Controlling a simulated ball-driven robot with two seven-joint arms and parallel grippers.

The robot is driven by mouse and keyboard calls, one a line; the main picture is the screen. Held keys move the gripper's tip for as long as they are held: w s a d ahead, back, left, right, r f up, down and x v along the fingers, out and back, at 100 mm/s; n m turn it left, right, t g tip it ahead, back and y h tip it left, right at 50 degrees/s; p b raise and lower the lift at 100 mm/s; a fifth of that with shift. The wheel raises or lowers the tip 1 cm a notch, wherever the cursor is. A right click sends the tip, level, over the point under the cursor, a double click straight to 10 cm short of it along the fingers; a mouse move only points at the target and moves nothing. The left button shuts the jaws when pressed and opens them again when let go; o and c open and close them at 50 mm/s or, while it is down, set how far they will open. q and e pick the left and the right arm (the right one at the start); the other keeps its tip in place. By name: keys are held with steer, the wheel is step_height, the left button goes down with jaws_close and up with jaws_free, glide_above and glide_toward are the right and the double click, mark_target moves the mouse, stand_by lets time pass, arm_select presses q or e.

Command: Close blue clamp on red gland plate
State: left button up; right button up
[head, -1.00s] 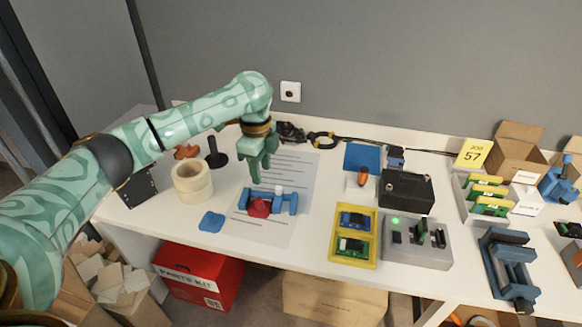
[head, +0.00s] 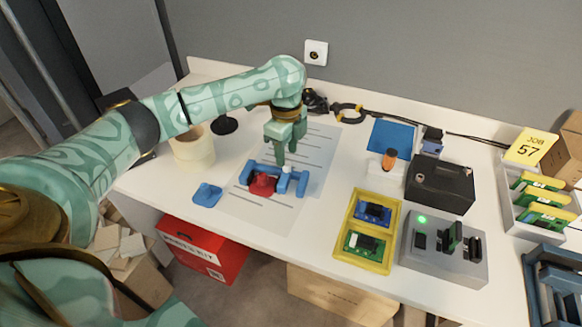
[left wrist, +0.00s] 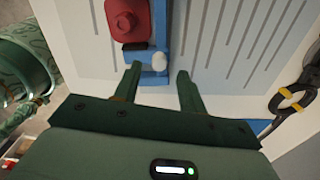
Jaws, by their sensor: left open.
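The blue clamp (head: 301,184) lies on a printed sheet near the table's front. It also shows at the top of the left wrist view (left wrist: 162,28). The red gland plate (head: 262,185) sits at the clamp's near side, partly covered by its blue parts; it appears as a red block in the left wrist view (left wrist: 128,20). A white knob (left wrist: 159,62) stands on the clamp. My left gripper (head: 285,155) is open, pointing down just above the clamp. In the left wrist view its fingertips (left wrist: 158,76) straddle the line of the knob, with nothing gripped. My right gripper is not in view.
A small blue piece (head: 207,194) lies left of the sheet. A tape roll (head: 193,148) stands behind it. A yellow tray (head: 338,250), a grey fixture (head: 440,268) and a black box (head: 440,184) stand to the right. Pliers (head: 349,112) lie at the back.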

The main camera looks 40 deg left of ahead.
mark_target(287, 163)
arm_select(q)
step_height(287, 163, down, 4)
steer(key=shift+b, duration=0.8)
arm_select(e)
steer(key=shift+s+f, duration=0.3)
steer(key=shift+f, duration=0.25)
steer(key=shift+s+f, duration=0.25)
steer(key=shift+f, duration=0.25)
arm_select(q)
jaws_close()
steer(key=r+p, duration=0.1)
steer(key=p, duration=0.1)
steer(key=shift+s+p, duration=0.1)
steer(key=shift+p, duration=0.3)
steer(key=shift+a+f, duration=0.1)
steer(key=shift+f, duration=0.4)
jaws_free()
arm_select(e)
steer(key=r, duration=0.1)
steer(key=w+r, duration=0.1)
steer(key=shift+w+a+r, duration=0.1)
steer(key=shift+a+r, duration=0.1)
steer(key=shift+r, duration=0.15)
